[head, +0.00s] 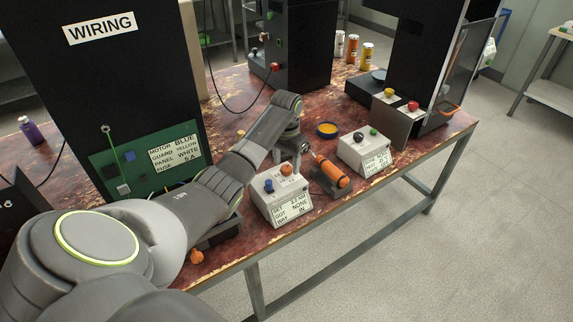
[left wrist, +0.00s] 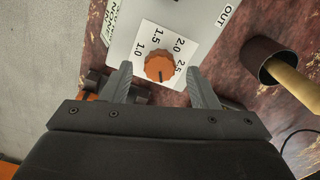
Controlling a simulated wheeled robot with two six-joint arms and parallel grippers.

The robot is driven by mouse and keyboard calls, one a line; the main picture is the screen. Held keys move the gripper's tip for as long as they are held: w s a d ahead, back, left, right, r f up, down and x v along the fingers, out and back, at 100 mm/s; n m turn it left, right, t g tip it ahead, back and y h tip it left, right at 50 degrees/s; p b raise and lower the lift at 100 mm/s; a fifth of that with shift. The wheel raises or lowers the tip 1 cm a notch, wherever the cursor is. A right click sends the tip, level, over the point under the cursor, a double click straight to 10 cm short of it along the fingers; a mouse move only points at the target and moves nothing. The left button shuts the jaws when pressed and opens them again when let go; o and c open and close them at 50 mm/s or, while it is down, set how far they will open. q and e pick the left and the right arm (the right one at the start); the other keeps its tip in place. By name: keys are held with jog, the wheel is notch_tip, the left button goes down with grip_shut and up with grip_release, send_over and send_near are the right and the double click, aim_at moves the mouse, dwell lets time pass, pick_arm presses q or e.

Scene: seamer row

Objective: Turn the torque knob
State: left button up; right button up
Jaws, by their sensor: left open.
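The torque knob (left wrist: 159,67) is orange and ribbed, on a white dial plate (left wrist: 150,40) marked 1.0, 1.5, 2.0 and 2.5. A dark pointer mark on it faces the bottom of the left wrist view. It sits on a white control box (head: 284,207), where the orange knob also shows in the head view (head: 287,169). My left gripper (left wrist: 160,72) is open, with one finger on each side of the knob and visible gaps between. In the head view my left gripper (head: 291,158) is over the back of the box. My right gripper is not in view.
A blue knob (head: 269,185) is on the same box. An orange tool (head: 332,172) lies in a dark holder to its right. Another white box (head: 364,155) with black and green buttons stands beyond. A dark-ended object with a tan shaft (left wrist: 290,78) is near the gripper's right.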

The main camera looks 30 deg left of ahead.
pick_arm(q)
jog(key=shift+f, duration=0.65)
